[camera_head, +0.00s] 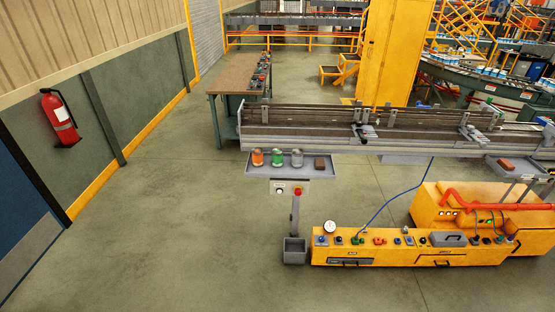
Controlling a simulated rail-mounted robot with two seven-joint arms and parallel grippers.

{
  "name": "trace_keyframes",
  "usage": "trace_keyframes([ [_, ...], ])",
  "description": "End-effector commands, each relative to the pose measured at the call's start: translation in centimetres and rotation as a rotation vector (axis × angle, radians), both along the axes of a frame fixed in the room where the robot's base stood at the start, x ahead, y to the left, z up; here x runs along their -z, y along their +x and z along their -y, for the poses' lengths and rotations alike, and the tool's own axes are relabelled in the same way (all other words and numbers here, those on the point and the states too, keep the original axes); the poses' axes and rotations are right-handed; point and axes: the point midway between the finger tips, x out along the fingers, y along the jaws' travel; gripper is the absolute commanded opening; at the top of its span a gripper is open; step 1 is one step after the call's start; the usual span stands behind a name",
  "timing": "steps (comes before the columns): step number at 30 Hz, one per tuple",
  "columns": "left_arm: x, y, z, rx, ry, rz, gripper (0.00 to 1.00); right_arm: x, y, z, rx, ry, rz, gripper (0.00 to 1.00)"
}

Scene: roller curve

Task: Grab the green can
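The green can (277,158) stands upright on a small grey tray (254,171) at the near left end of the conveyor. An orange can (257,157) stands to its left and a grey can (297,158) to its right, with small gaps between them. A brown block (319,163) lies at the right of the same tray. Neither of my grippers shows in the head view.
The conveyor (330,142) runs behind the tray. A yellow machine (400,253) with knobs and a gauge stands at the lower right. A workbench (235,75) is farther back. The floor at left is clear.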

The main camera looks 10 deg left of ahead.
Motion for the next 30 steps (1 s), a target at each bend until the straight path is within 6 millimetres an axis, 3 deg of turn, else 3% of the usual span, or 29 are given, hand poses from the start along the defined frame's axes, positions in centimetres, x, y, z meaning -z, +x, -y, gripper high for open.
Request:
trace_keyframes([
  [11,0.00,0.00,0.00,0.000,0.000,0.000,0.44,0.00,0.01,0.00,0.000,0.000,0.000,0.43],
  [27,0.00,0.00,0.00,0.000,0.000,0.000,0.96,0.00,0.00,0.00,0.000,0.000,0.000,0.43],
  [30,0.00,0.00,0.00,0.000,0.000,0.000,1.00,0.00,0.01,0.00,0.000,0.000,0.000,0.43],
])
